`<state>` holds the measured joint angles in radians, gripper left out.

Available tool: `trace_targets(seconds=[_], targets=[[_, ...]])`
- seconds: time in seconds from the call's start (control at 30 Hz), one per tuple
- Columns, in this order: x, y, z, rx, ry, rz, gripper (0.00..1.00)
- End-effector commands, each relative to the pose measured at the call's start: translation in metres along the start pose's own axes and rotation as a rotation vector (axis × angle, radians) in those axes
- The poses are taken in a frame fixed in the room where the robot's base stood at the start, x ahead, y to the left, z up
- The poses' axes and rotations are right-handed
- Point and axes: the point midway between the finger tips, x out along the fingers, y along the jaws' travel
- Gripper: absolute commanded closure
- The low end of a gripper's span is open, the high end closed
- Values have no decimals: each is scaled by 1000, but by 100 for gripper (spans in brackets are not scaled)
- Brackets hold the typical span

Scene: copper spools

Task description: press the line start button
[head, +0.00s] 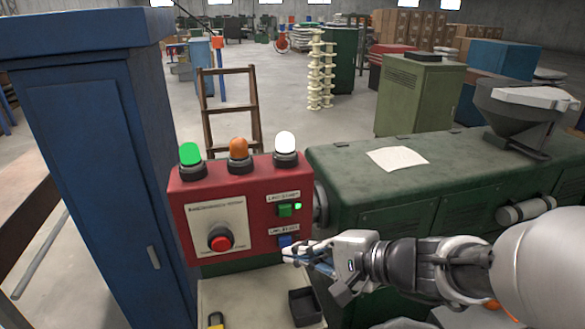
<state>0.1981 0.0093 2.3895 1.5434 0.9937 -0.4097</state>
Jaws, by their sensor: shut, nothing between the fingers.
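A red control box (185,205) stands at centre left. Below, under another label, is a blue button (285,241). A round red button (221,240) sits on a pale plate at the left. My gripper (292,254) is shut and empty, its fingertips pointing left in front of the box's lower right. They appear just below the blue button; I cannot tell whether they touch anything.
Green (190,153), orange (238,149) and white (285,143) lamps stand on the box. A small black tray (306,308) and a yellow padlock (216,319) lie below. A blue cabinet (88,170) is left; a green machine (345,195) is right.

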Motion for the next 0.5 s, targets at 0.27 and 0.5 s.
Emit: trace_targets(seconds=[0.27, 0.5], targets=[[2, -1, -1, -1, -1, 1, 100], [18, -13, -12, -1, -3, 3, 100]])
